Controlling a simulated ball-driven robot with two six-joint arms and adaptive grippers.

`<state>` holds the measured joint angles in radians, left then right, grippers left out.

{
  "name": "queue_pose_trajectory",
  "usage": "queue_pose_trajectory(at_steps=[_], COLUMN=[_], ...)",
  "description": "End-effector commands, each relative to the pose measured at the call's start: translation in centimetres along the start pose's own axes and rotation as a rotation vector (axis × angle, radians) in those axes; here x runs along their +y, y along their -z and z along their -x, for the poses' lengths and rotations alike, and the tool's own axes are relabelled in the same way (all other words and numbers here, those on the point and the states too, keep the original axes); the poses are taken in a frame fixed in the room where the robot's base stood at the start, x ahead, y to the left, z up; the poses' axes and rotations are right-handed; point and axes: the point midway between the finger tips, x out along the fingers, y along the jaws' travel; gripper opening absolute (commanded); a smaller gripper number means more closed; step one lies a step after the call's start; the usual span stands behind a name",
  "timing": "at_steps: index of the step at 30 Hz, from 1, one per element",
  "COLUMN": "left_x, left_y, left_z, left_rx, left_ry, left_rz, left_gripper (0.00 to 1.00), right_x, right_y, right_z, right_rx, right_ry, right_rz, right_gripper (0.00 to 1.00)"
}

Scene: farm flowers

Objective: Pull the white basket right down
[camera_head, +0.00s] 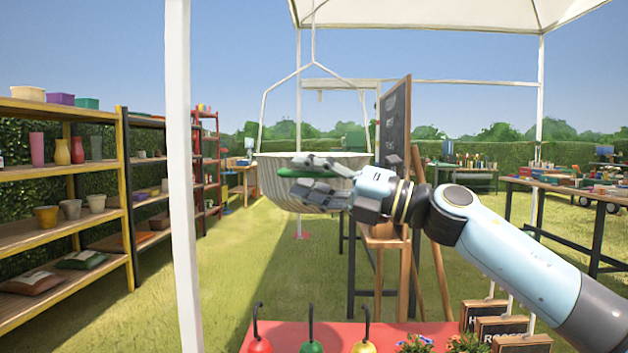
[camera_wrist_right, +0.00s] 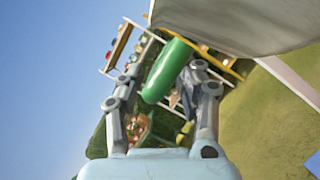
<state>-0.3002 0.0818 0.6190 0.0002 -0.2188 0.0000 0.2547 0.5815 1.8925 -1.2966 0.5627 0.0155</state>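The white basket (camera_head: 268,178) hangs from a white frame of rods near the middle of the head view. It is a ribbed, rounded bowl shape, and it also fills the top right of the wrist view (camera_wrist_right: 240,25). A green bar (camera_head: 300,172) shows at the basket's near side. My right gripper (camera_head: 308,174) is in front of the basket, with its fingers open above and below the green bar. In the right wrist view the green bar (camera_wrist_right: 167,71) lies between the spread fingers, with a gap at the left finger. My left gripper is not in view.
A white post (camera_head: 183,180) stands at the left, in front of shelves (camera_head: 60,235) with pots. A chalkboard (camera_head: 394,125) stands behind my right arm. A red table (camera_head: 290,330) with coloured hooked objects is below. Grass is open between shelves and basket.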

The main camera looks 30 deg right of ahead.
Motion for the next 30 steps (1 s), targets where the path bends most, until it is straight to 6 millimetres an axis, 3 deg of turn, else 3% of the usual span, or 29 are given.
queue_pose_trajectory(at_steps=[16, 30], left_x=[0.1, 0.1], left_y=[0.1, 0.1], left_z=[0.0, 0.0], left_rx=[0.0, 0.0], left_ry=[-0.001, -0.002], left_rz=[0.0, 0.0], left_gripper=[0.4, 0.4], right_x=[-0.1, -0.1], right_y=[0.1, 0.1], right_z=[6.1, 7.5], right_rx=[0.005, 0.0], right_ry=[0.003, 0.002], right_rz=[0.0, -0.001], right_gripper=[0.36, 0.36])
